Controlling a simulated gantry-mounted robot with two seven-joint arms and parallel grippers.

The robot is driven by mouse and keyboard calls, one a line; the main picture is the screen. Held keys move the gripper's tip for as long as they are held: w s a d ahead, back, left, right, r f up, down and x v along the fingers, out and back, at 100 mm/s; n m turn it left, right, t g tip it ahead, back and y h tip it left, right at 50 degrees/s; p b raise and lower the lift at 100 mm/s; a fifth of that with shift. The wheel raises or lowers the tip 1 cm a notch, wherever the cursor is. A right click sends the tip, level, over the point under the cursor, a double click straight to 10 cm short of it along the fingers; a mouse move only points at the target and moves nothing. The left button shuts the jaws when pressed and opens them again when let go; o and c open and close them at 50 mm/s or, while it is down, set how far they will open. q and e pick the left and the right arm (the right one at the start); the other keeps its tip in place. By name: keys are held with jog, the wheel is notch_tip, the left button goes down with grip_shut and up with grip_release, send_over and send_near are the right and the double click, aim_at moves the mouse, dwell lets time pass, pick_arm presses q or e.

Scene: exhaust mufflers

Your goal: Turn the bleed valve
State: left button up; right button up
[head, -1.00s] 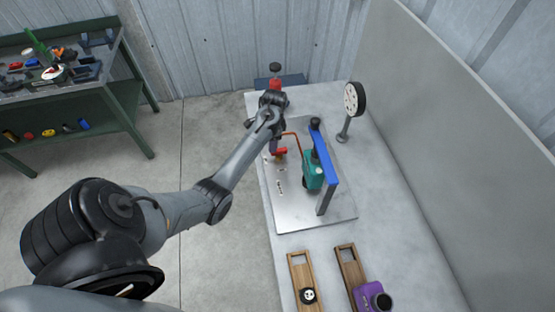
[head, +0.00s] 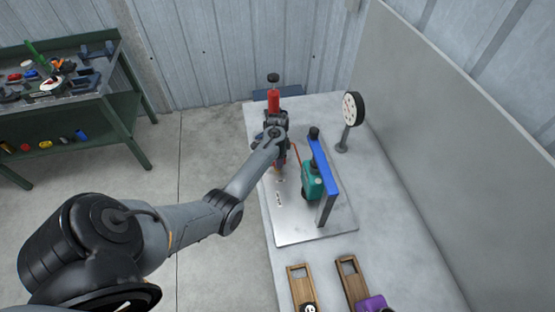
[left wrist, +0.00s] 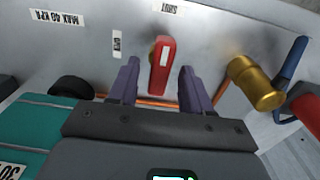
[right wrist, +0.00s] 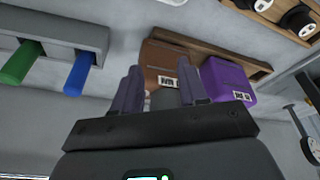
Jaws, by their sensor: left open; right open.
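The bleed valve's red lever (left wrist: 162,65) stands on a grey panel in the left wrist view, between labels reading OPEN and SHUT. My left gripper (left wrist: 158,82) is open, with one purple finger on each side of the lever. Gaps show between the lever and both fingers. In the head view my left gripper (head: 278,150) is over the metal plate (head: 300,223), and my wrist mostly hides the lever. My right gripper (right wrist: 160,85) is open in the right wrist view, with a brown block (right wrist: 165,62) beyond its fingers. Nothing is clearly held there.
A teal unit (head: 311,182) under a blue-topped bar (head: 323,160) stands right of my left gripper. A brass fitting (left wrist: 256,82) and copper pipe (left wrist: 150,101) lie close by. A round gauge (head: 353,108) stands behind. A purple block (right wrist: 226,80) is near my right gripper.

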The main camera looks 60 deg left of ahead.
pick_arm(q)
jog(key=shift+f, duration=0.35)
jog(key=shift+c, duration=0.2)
grip_shut()
jog(key=shift+r, duration=0.1)
